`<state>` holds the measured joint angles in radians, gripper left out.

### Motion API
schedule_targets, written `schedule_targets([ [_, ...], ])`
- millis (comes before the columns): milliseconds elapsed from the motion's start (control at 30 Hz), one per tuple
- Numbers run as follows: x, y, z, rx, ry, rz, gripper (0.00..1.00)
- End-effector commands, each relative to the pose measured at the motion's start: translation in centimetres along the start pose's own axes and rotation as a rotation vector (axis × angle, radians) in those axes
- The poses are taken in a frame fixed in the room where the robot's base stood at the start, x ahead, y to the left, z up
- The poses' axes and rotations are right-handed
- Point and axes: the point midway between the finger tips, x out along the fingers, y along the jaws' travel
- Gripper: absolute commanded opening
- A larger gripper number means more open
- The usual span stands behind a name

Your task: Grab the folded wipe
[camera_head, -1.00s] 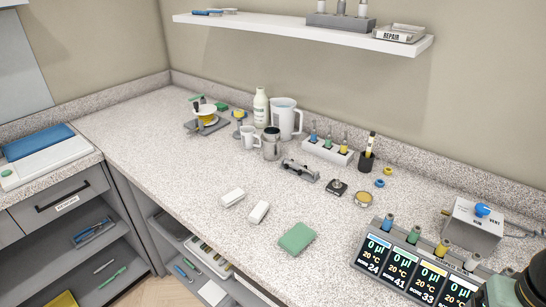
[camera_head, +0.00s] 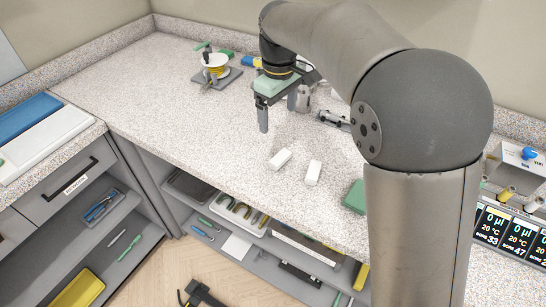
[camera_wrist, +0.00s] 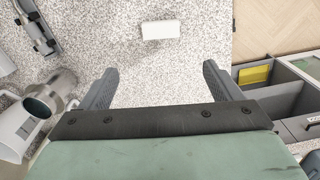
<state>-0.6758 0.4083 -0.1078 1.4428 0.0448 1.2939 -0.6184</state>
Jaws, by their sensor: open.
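The green pad (camera_head: 354,197), a flat block that looks like a folded wipe, lies on the speckled worktop near its front edge, partly hidden by my arm. Two small white blocks (camera_head: 280,158) (camera_head: 313,172) lie on the worktop to its left; I cannot tell whether either is a wipe. My gripper (camera_head: 283,118) is open and empty above the worktop, behind the white blocks and well to the left of the green pad. In the wrist view, one white block (camera_wrist: 160,30) lies beyond the open fingers (camera_wrist: 160,68). The green pad is not seen there.
A metal cup (camera_wrist: 50,92) and a white jug (camera_wrist: 18,130) stand left of my fingers in the wrist view. A metal device (camera_head: 335,119) lies right of my gripper. Open shelves (camera_head: 230,215) lie below the front edge.

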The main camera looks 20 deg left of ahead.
Motion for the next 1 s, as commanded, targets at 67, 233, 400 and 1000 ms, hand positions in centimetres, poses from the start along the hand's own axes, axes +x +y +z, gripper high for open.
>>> schedule_targets([
  [67,1.8,-0.1,0.1,0.001,-0.004,-0.002,0.85],
  [233,5.3,-0.1,0.1,0.000,-0.004,-0.001,0.85],
  [400,7.6,0.0,0.1,0.001,-0.001,-0.001,0.85],
  [1000,13.3,-0.3,0.7,0.001,0.000,0.000,0.85],
])
